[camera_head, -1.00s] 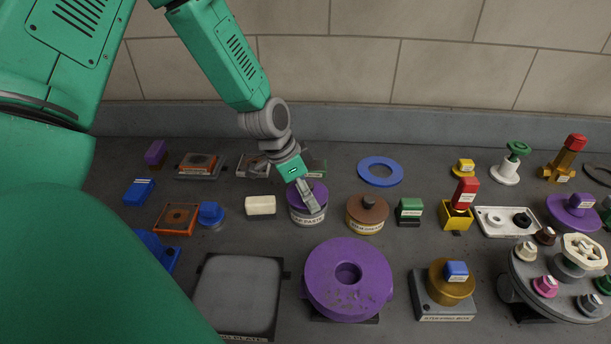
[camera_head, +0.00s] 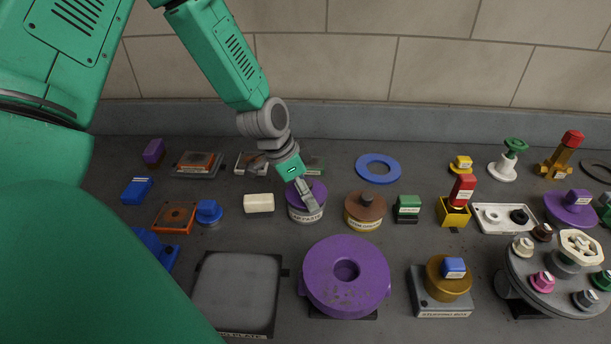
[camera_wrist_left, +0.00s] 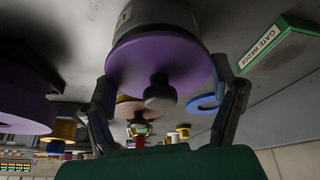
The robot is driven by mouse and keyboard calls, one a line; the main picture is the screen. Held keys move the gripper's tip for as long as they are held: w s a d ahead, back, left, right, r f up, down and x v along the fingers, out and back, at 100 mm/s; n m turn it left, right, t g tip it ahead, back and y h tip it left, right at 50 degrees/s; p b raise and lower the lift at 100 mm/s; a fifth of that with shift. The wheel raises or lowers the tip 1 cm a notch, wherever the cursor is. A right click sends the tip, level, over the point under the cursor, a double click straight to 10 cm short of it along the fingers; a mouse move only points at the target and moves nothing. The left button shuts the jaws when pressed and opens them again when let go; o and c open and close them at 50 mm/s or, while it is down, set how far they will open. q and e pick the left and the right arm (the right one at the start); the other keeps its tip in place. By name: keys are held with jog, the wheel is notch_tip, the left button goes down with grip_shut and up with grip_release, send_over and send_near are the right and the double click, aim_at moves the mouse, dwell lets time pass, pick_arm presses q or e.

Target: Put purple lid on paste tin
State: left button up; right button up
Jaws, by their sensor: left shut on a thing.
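My left gripper (camera_head: 311,203) is shut on the lid from above. In the wrist view its two fingers (camera_wrist_left: 163,72) are at opposite sides of the lid's rim. My right gripper is not in view.
A brown-lidded tin (camera_head: 366,210) stands just right of the paste tin, and a cream block (camera_head: 258,203) lies to its left. A large purple ring-shaped piece (camera_head: 345,290) is in front. A blue ring (camera_head: 378,160) lies behind right. The wall (camera_head: 450,60) closes the back.

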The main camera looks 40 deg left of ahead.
aim_at(292, 194)
pick_arm(q)
jog(key=shift+f+b, duration=0.4)
jog(key=shift+f, duration=0.35)
jog(key=o, duration=0.8)
jog(key=o, duration=0.3)
jog(key=p+v, duration=0.8)
jog(key=shift+r, duration=0.1)
dwell(0.5)
